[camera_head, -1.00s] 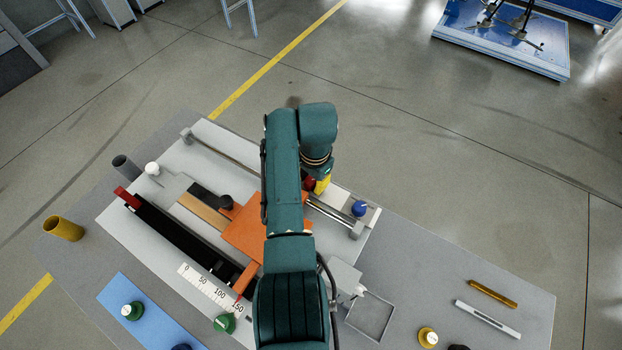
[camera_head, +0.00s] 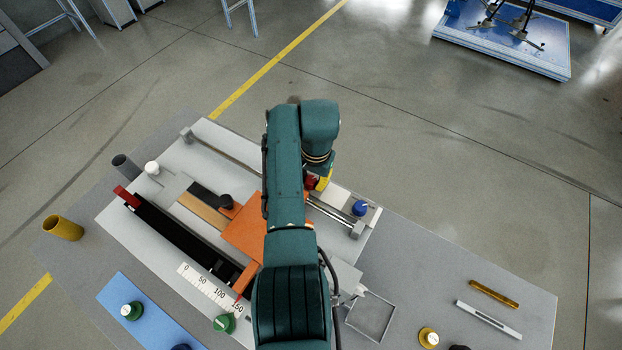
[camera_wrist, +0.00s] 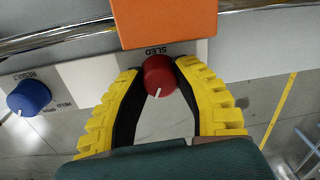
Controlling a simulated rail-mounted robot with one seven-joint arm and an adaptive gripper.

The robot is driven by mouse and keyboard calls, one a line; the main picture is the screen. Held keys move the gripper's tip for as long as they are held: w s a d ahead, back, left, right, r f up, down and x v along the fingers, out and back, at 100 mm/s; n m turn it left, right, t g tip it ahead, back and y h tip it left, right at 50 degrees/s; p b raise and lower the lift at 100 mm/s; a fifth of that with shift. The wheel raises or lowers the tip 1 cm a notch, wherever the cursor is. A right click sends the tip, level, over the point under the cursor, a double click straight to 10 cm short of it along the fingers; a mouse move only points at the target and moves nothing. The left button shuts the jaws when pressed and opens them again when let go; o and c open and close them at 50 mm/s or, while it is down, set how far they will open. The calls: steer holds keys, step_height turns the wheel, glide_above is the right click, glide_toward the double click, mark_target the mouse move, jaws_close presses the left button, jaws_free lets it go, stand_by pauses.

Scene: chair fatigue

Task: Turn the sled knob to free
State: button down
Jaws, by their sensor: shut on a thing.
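The red sled knob (camera_wrist: 158,77) sits on a pale plate marked SLED, just below the orange sled block, in the wrist view. Its white pointer line points down and slightly left in that view. My gripper (camera_wrist: 159,80) has its yellow fingers with black pads on both sides of the knob, shut on it. In the head view the red knob (camera_head: 312,181) shows only partly beside my yellow fingertip (camera_head: 323,184), and my arm hides the rest. The orange sled (camera_head: 243,229) lies on the fixture, partly behind my arm; its block also shows in the wrist view (camera_wrist: 165,20).
A blue knob (camera_head: 360,208) marked RESULT stands to the right of the red knob on the fixture. A metal rod (camera_head: 330,213) runs close by. A green knob (camera_head: 224,323) and a numbered scale (camera_head: 212,290) lie at the front.

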mark_target(313, 178)
steer(key=n, duration=0.1)
steer(key=n+b, duration=0.1)
steer(key=n, duration=0.1)
steer(key=shift+f+n, duration=0.2)
steer(key=shift+n, duration=0.1)
steer(key=n+b, duration=0.2)
steer(key=n, duration=0.1)
steer(key=shift+n+g, duration=0.3)
steer(key=n+b, duration=0.2)
steer(key=n, duration=0.2)
steer(key=shift+b, duration=0.35)
steer(key=shift+n+b, duration=0.6)
steer(key=shift+n, duration=0.8)
steer(key=c, duration=0.7)
jaws_free()
steer(key=shift+r, duration=0.1)
steer(key=shift+w, duration=0.1)
steer(key=r, duration=0.7)
steer(key=shift+w+d+r, duration=0.1)
steer(key=shift+d+r, duration=0.1)
steer(key=shift+r, duration=0.1)
